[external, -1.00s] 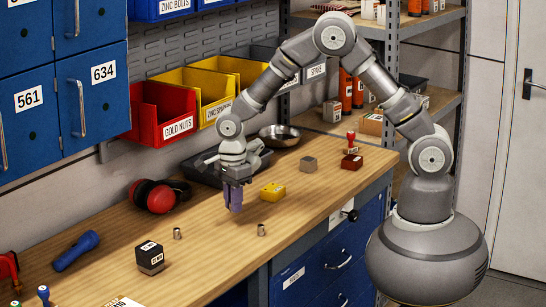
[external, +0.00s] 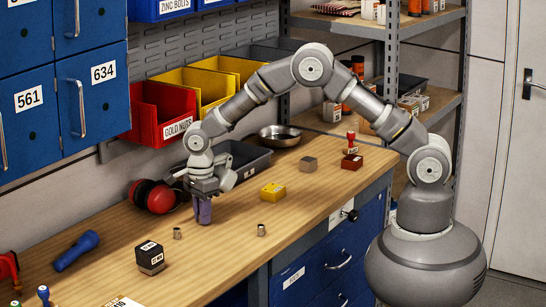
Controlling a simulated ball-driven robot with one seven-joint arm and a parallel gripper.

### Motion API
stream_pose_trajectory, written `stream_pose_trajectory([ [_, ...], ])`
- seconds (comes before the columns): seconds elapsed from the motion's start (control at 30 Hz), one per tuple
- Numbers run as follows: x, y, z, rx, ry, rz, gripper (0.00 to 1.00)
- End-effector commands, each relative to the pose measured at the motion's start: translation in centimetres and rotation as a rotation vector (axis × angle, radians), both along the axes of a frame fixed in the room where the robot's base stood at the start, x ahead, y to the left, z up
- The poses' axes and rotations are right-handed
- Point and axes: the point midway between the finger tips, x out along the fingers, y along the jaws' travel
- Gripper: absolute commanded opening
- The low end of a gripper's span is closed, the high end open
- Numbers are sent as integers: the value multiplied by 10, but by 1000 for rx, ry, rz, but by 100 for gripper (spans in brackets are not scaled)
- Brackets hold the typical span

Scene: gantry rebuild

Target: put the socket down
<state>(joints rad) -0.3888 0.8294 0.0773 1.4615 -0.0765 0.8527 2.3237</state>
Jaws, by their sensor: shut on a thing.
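My gripper (external: 203,214), with purple fingers, points straight down low over the middle of the wooden bench (external: 225,255). It is shut on the socket, which is small and mostly hidden between the fingers. I cannot tell whether the socket touches the bench top. Two other small metal sockets stand upright on the bench: one (external: 177,233) to the left of the fingertips and one (external: 261,230) to the right, near the front edge.
Red earmuffs (external: 155,196) and a dark tray (external: 240,165) are behind. A black block (external: 150,253) and blue flashlight (external: 77,250) lie left. Bare wood surrounds the fingertips.

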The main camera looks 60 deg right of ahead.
Motion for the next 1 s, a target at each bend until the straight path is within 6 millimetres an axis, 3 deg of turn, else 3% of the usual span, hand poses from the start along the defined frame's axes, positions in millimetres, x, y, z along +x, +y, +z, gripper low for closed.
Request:
stream_pose_trajectory([
  [0.07,0,0,-4,-1,0,0,0],
  [0.1,0,0,-3,-1,0,0,26],
  [0.2,0,0,-3,-1,0,0,42],
  [0.57,0,0,6,0,0,0,42],
  [1.0,0,0,101,1,-1,1,42],
])
